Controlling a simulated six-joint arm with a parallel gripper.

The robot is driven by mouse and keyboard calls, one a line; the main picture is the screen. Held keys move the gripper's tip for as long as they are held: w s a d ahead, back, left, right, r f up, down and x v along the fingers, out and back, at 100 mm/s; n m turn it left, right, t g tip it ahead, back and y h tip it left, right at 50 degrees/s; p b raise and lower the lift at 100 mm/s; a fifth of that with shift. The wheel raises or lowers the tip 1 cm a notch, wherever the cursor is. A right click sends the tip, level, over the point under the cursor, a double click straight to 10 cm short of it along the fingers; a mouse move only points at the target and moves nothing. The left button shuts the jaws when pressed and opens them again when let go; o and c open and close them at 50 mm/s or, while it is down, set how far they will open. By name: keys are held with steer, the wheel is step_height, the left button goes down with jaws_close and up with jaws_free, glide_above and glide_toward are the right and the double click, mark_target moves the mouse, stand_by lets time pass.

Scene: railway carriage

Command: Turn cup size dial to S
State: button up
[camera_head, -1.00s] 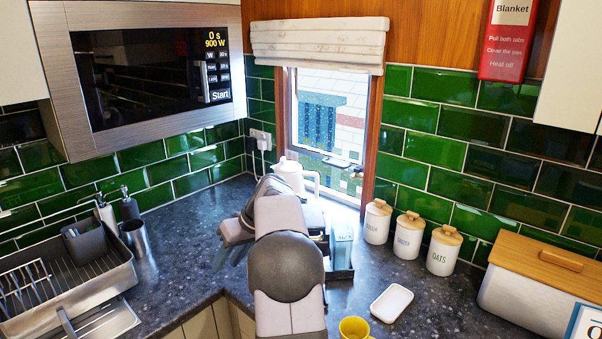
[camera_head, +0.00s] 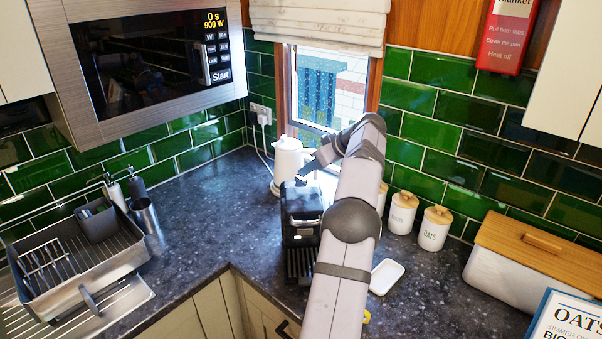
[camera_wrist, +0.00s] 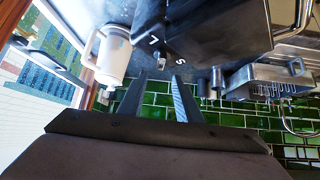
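A black coffee machine (camera_head: 300,232) stands on the counter in the head view, partly covered by my arm. It also fills the top of the wrist view (camera_wrist: 215,28), tilted in the picture. There, white letters L and S are on its dark face, with a small greyish cup size dial (camera_wrist: 162,63) near them. Its exact pointing cannot be made out. My gripper (camera_wrist: 158,78) has two dark fingers apart with nothing between them. The fingertips are close to the dial in the picture; contact cannot be told. In the head view, my gripper is above the machine's top, near the kettle.
A white kettle (camera_head: 287,160) stands behind the machine and shows in the wrist view (camera_wrist: 114,55). White canisters (camera_head: 434,230) and a white dish (camera_head: 387,275) are to the right. A dish rack (camera_head: 75,260) stands at left, with clear counter (camera_head: 205,215) between.

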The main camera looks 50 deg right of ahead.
mark_target(298, 176)
steer(key=shift+p+x, duration=1.65)
steer(key=shift+x, duration=1.55)
steer(key=shift+c, duration=0.3)
jaws_close()
